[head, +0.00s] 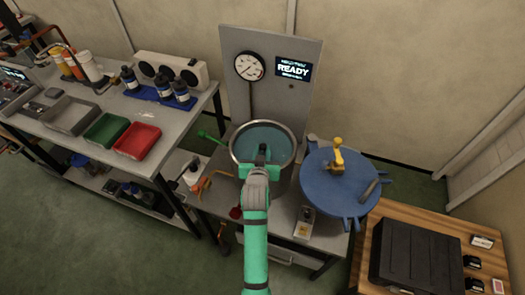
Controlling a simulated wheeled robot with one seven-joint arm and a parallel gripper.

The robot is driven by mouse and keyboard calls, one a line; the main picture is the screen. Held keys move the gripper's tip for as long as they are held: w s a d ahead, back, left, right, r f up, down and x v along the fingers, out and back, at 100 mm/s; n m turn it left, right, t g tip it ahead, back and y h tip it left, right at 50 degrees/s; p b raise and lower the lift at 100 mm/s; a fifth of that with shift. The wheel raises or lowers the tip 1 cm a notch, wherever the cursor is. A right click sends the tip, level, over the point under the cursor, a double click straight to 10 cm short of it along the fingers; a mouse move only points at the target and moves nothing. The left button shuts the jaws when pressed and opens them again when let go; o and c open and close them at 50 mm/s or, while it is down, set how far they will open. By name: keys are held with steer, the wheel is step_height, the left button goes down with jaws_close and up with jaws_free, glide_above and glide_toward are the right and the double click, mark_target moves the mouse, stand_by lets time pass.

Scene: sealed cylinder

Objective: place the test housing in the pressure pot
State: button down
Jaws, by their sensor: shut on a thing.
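The pressure pot (240,146) is a round metal vessel with a light rim, open at the top and filled with teal water. My arm reaches up from the bottom of the head view, and my gripper (262,153) is over the pot's opening, inside the rim as seen from here. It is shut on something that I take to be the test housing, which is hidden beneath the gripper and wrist. I cannot tell how deep it sits. The blue pot lid (325,184), with a yellow fitting on top, lies to the right of the pot.
A panel behind the pot carries a pressure gauge (249,66) and a screen (294,69) reading READY. A bench at left holds a red tray (137,141), a green tray (106,132) and bottles. A black case (415,255) lies on a wooden table at lower right.

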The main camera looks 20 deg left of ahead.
steer(key=c, duration=1.5)
jaws_free()
steer(key=shift+f, duration=0.1)
